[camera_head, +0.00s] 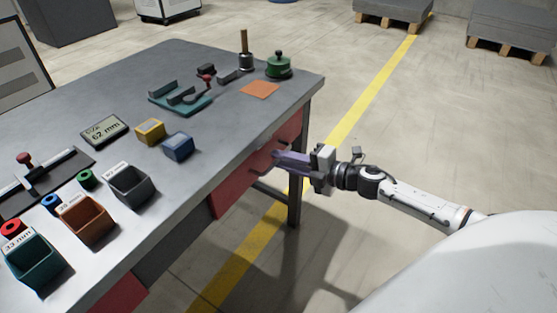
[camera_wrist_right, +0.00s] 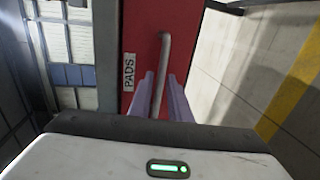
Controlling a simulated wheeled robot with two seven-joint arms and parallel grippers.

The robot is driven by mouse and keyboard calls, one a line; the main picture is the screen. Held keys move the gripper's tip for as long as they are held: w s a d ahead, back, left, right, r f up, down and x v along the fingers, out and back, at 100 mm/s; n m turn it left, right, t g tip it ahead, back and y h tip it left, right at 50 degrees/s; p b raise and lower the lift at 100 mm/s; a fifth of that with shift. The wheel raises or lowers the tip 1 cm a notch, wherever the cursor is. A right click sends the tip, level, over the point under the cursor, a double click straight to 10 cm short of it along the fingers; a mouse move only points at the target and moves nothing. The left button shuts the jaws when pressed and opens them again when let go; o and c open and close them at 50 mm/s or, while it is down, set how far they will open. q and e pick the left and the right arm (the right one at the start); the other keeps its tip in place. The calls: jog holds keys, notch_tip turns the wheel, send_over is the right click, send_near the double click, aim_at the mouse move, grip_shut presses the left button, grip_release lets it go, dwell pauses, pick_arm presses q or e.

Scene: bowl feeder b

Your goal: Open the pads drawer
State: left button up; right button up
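The pads drawer has a red front (camera_head: 292,132) under the right end of the workbench; it looks flush with the bench side. In the right wrist view its red front (camera_wrist_right: 142,32) carries a white "PADS" label (camera_wrist_right: 129,72) and a pale bar handle (camera_wrist_right: 164,50). My right gripper (camera_head: 277,158) is at this drawer front. In the right wrist view its two purple fingers (camera_wrist_right: 161,90) stand on either side of the handle. They look open, with narrow gaps; contact with the bar is not clear. My left gripper is not in view.
The grey workbench (camera_head: 225,75) holds bins, a green-lidded pot (camera_head: 279,65), an orange pad (camera_head: 260,90) and a teal fixture (camera_head: 180,98). Another red drawer front (camera_head: 235,190) is to the left. The floor (camera_head: 430,120) right of the bench is clear around my arm.

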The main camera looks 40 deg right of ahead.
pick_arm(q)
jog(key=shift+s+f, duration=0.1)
pick_arm(e)
jog(key=shift+x, duration=0.85)
grip_shut()
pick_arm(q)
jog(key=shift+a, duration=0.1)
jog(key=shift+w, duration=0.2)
pick_arm(e)
jog(key=shift+s, duration=0.1)
